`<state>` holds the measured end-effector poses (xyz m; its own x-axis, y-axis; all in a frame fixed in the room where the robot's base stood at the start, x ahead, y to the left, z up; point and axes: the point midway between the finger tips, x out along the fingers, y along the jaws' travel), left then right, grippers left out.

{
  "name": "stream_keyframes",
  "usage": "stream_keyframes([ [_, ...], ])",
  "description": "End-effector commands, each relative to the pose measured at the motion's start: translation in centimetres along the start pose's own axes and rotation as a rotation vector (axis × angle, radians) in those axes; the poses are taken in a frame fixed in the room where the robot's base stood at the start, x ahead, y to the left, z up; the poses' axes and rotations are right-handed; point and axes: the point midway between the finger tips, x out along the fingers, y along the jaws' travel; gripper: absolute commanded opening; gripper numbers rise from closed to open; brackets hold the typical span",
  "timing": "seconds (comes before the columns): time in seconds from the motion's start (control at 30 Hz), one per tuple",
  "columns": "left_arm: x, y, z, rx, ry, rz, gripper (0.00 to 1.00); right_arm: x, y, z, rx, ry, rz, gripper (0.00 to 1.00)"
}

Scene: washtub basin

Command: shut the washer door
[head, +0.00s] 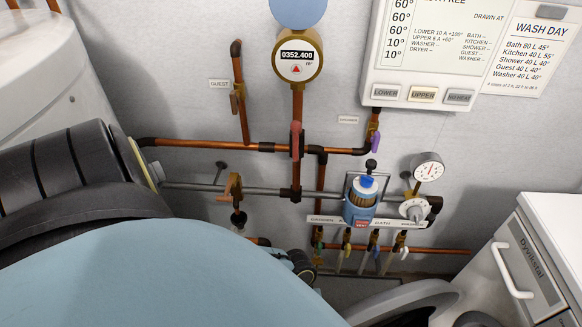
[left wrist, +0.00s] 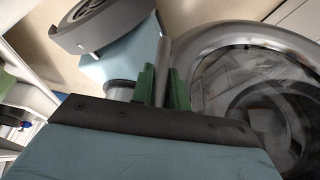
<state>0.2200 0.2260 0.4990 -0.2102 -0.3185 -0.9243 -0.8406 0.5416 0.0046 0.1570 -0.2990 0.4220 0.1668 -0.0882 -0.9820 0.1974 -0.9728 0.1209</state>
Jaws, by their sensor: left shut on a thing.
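The washer (head: 545,240) is the white machine at the right edge of the head view, partly cut off. A grey curved rim (head: 405,300), apparently the washer door's, shows low in the head view, mostly cut off. In the left wrist view a broad grey ring (left wrist: 235,35) with dark glass inside fills the right side. My left gripper (left wrist: 161,88) has its green fingers shut on a narrow grey bar (left wrist: 163,58) beside that ring, apparently part of the washer door. The door's angle cannot be told. My left gripper's fingers are hidden in the head view.
Copper pipes (head: 210,143), a round meter (head: 296,57), a pressure gauge (head: 428,167) and a blue-capped filter (head: 361,200) are on the back wall. A white rounded tank (head: 45,65) stands at the left. My arm covers the lower left.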

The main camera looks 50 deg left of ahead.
Motion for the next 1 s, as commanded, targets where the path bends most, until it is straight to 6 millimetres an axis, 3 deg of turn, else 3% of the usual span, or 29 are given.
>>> stream_keyframes([
  [0.13,0.52,-0.21,-1.10,-0.009,0.000,0.000,0.00,0.41,-0.14,0.82,-0.004,-0.006,-0.002,1.00],
  [0.43,0.61,-0.21,-1.15,-0.012,0.000,-0.002,0.00,0.53,-0.16,0.91,-0.004,-0.005,-0.002,1.00],
  [0.47,0.60,-0.21,-1.15,-0.012,0.000,-0.002,0.18,0.52,-0.16,0.90,-0.004,-0.005,-0.002,1.00],
  [0.6,0.56,-0.24,-1.14,-0.012,0.000,-0.003,0.36,0.51,-0.15,0.91,-0.005,-0.005,-0.002,1.00],
  [1.0,-0.01,-0.33,-1.12,-0.011,-0.001,-0.004,0.38,0.30,-0.14,0.86,-0.005,-0.001,-0.002,1.00],
])
